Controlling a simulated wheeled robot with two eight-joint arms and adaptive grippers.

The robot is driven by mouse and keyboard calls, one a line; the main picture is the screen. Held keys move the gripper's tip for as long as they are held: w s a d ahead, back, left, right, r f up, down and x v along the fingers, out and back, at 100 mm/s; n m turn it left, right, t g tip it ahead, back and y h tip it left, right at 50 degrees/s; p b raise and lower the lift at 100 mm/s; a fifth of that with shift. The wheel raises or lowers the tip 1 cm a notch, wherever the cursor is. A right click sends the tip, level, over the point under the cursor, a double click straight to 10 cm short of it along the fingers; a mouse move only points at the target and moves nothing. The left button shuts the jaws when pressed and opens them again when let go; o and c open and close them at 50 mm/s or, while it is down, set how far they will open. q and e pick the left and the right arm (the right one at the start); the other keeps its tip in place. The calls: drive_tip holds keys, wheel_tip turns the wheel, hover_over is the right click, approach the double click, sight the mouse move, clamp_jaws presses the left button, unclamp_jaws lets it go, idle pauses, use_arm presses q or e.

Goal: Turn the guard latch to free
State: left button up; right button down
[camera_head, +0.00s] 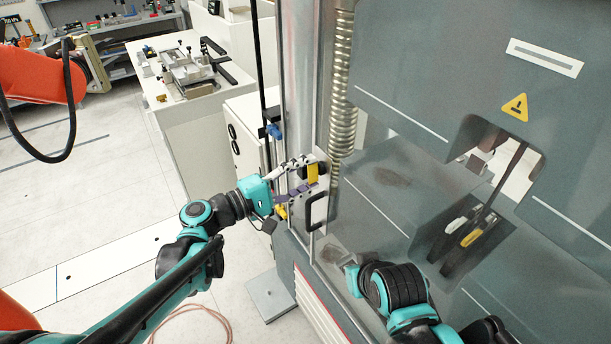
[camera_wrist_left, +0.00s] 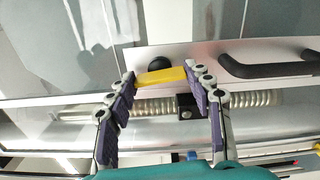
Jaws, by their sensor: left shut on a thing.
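The guard latch is a yellow bar (camera_head: 312,173) with a black round knob beside it, on a pale plate at the guard door's left edge. In the head view the bar stands roughly upright, tilted slightly. In the left wrist view the yellow bar (camera_wrist_left: 162,76) lies across between the fingertips, below the black knob (camera_wrist_left: 159,64). My left gripper (camera_head: 310,174) is shut on the bar, one purple-padded finger at each end; it also shows in the left wrist view (camera_wrist_left: 161,79). My right arm is low in the head view; its fingers cannot be made out.
A black door handle (camera_head: 316,212) sits just below the latch. A ribbed metal spring hose (camera_head: 342,85) runs above it. The large grey guard (camera_head: 400,170) fills the right. A white bench (camera_head: 185,110) stands behind, left; floor at left is open.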

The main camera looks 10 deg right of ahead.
use_arm(q)
drive_tip(key=shift+m, duration=0.6)
drive_tip(key=o, duration=1.1)
drive_tip(key=shift+o, duration=0.2)
drive_tip(key=v, duration=1.2)
drive_tip(key=shift+f, duration=0.1)
